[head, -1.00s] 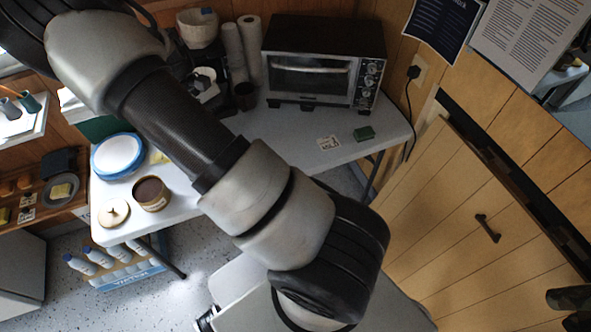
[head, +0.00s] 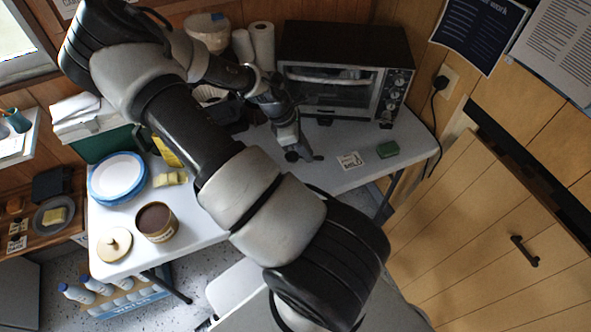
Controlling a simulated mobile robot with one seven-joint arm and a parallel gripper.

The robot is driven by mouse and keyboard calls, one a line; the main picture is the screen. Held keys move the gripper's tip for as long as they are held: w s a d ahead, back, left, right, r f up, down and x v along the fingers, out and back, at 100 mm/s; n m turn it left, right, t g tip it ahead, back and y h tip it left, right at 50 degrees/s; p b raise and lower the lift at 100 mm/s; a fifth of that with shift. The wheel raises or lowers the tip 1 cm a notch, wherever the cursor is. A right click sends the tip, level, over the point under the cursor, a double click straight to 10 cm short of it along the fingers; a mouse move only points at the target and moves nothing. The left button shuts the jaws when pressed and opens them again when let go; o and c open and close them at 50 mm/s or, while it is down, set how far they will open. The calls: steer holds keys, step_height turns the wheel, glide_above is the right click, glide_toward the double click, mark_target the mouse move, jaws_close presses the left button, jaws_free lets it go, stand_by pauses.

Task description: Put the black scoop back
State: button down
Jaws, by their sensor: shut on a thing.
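My gripper (head: 297,150) is over the back part of the white table, in front of the toaster oven. It points down and is shut on a small dark thing, which looks like the black scoop (head: 314,157). The scoop's shape is hard to make out at this size, and the gripper partly covers it. An open round tin (head: 156,222) with dark brown contents stands at the table's front left. Its pale lid (head: 115,243) with a knob lies beside it. No scoop shows in the tin.
The toaster oven (head: 345,75) stands at the back. Blue-rimmed plates (head: 118,177) and yellow packets (head: 170,179) are near the tin. My arm hides the table's middle.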

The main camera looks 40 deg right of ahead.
step_height(320, 180, down, 10)
steer(key=shift+s+r, duration=0.1)
steer(key=shift+r, duration=0.05)
stand_by(0.3)
steer(key=c, duration=2.3)
jaws_free()
steer(key=o, duration=0.5)
